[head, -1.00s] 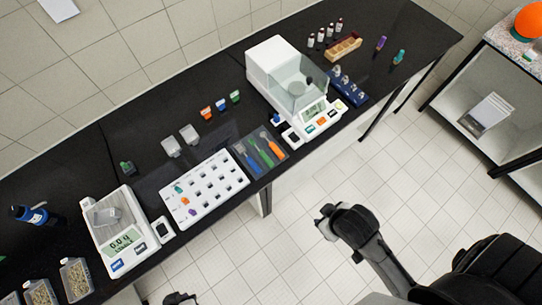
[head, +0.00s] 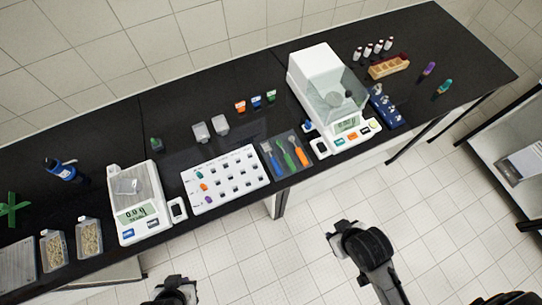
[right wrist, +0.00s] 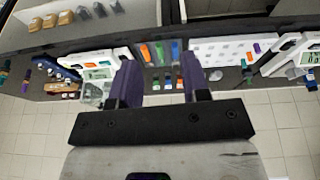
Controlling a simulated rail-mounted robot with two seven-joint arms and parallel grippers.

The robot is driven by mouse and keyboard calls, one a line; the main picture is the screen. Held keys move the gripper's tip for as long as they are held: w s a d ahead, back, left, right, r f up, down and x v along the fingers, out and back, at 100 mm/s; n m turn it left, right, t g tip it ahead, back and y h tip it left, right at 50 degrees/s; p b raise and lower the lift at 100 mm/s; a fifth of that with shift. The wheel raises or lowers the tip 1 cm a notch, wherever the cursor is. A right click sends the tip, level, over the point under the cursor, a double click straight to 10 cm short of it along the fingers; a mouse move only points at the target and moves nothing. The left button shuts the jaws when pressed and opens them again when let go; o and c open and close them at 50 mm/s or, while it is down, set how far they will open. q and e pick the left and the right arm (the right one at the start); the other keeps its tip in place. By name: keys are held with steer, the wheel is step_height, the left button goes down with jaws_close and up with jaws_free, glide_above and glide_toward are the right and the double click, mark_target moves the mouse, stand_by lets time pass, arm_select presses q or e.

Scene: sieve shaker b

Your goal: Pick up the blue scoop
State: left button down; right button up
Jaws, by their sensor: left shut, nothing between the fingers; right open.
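The blue scoop (head: 272,159) lies in a dark tray (head: 277,176) at the front of the black bench, left of a green scoop (head: 286,153) and an orange one (head: 299,153). The blue scoop also shows in the right wrist view (right wrist: 176,50), just beyond the space between my fingers. My right gripper (head: 337,241) is open and empty, over the floor in front of the bench and well apart from the tray. Its two fingers frame the right wrist view (right wrist: 158,68). My left gripper (head: 176,284) is shut and empty at the bottom edge of the head view.
A white rack (head: 224,181) sits directly left of the tray. A large balance (head: 318,68) with a glass shield stands to its right, and a smaller balance (head: 137,205) farther left. Small coloured containers (head: 256,102) stand behind the tray. The floor in front is clear.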

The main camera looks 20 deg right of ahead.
steer(key=shift+c, duration=1)
